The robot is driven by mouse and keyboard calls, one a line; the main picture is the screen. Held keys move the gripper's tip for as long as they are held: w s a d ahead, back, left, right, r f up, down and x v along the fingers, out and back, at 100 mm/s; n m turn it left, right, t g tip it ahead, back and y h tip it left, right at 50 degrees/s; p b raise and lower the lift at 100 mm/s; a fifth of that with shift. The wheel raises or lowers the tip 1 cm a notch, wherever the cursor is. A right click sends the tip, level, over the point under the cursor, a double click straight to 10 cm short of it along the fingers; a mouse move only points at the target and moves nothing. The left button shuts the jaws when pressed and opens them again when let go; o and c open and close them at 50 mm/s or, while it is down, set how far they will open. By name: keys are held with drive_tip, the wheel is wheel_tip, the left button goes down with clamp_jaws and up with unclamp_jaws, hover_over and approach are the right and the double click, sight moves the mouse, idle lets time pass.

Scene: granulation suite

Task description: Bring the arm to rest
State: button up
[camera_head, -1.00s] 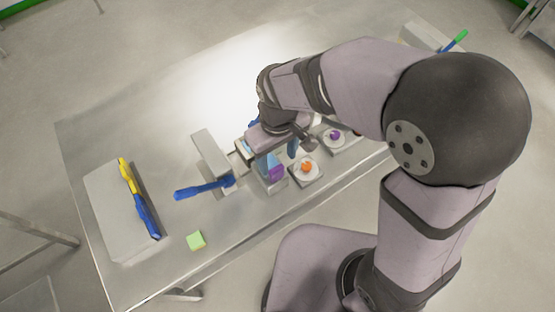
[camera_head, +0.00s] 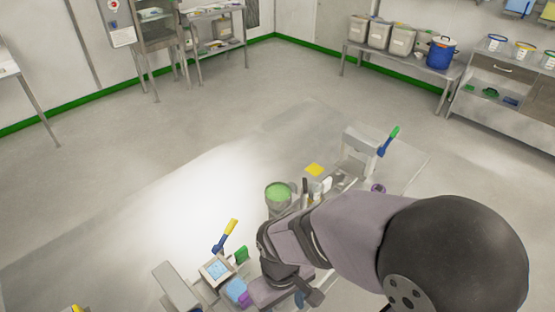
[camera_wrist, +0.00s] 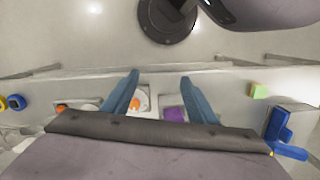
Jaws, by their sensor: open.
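My gripper (camera_wrist: 160,78) is open, with its two blue fingers apart over the work table's edge in the wrist view. Nothing is between the fingertips. A purple block (camera_wrist: 174,113) lies below and between the fingers, nearer the right one; I cannot tell if they touch. An orange item on a pale plate (camera_wrist: 140,103) shows beside the left finger. In the head view my arm reaches to the lower middle, and the fingers are mostly hidden beside a purple patch (camera_head: 243,299).
On the table in the head view are a tray with light blue contents (camera_head: 215,270), a container with green contents (camera_head: 278,193), a yellow square (camera_head: 314,170) and a stand with a green-and-blue tool (camera_head: 388,140). A green block (camera_wrist: 258,90) sits right in the wrist view.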

drive_tip(key=w+d+r+m+t, duration=0.1)
drive_tip(key=d+m, duration=0.5)
drive_tip(key=d, duration=0.7)
drive_tip(key=shift+w+d+r+m+y, duration=0.35)
drive_tip(key=shift+w+r, duration=0.3)
drive_tip(key=shift+r, duration=0.25)
